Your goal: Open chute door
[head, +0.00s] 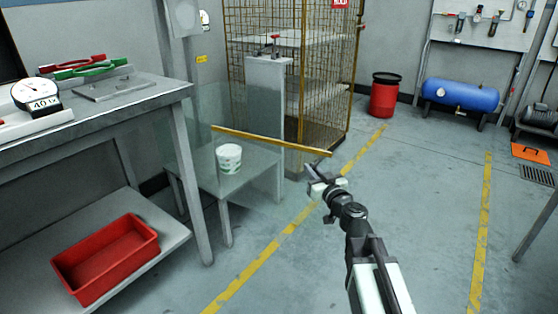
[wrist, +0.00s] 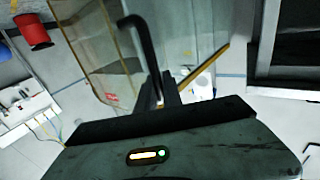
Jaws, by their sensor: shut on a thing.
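The yellow bar also shows in the wrist view (wrist: 207,66). My gripper (head: 318,178) is at the right end of the bar. In the wrist view, my gripper (wrist: 164,92) is shut on a dark hooked handle (wrist: 147,45), which rises between and past the fingers. How the handle joins the panel is hidden.
A white cup (head: 229,158) stands on the small table (head: 205,185). A workbench (head: 150,98) with a red bin (head: 105,260) below is at left. A wire cage (head: 330,70) stands behind.

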